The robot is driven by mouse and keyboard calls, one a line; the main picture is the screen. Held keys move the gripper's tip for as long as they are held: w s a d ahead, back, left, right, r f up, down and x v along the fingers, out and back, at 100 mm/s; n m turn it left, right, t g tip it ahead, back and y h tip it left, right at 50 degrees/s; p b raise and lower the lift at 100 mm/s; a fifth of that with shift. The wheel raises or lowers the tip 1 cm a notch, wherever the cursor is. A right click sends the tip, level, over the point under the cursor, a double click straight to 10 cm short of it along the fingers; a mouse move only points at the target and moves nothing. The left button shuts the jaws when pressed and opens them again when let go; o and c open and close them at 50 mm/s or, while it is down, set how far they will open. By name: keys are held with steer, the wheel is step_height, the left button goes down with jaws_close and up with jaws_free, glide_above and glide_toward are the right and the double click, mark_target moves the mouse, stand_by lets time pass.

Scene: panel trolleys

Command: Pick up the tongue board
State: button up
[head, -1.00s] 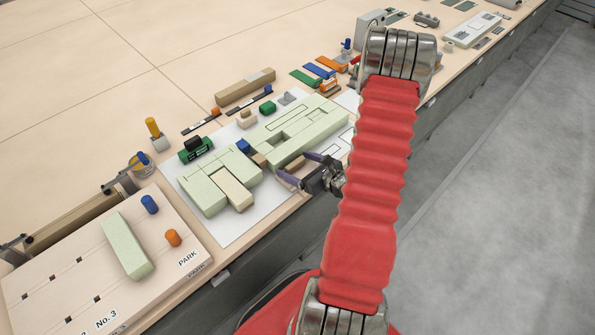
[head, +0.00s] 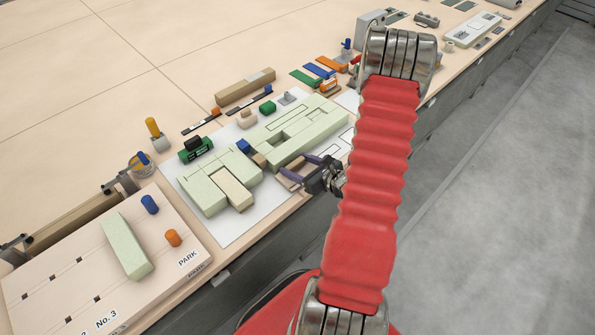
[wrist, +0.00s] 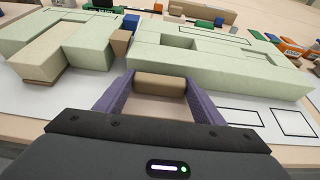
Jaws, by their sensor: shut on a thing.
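The tongue board (wrist: 160,84), as I take it, is a tan wooden piece with a thick far end and a paler flat area nearer me. My gripper (wrist: 160,94) has its two purple fingers on either side of it and is shut on it. In the head view my gripper (head: 299,170) is low at the table's front edge, beside the long pale-green block (head: 310,128). The fingers partly hide the board there. I cannot tell whether it is clear of the table.
A second pale-green block (head: 208,190) with a tan insert (head: 236,191) lies to the left on the white sheet (head: 240,231). A small brown block (wrist: 121,42) and a blue block (wrist: 131,22) stand close ahead. Outlined areas (wrist: 292,123) on the right are empty.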

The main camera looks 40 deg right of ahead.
mark_target(298, 170)
steer(key=shift+c, duration=1.2)
steer(key=shift+r, duration=0.15)
step_height(298, 170, up, 10)
steer(key=shift+f, duration=0.15)
steer(key=shift+d, duration=0.1)
stand_by(0.5)
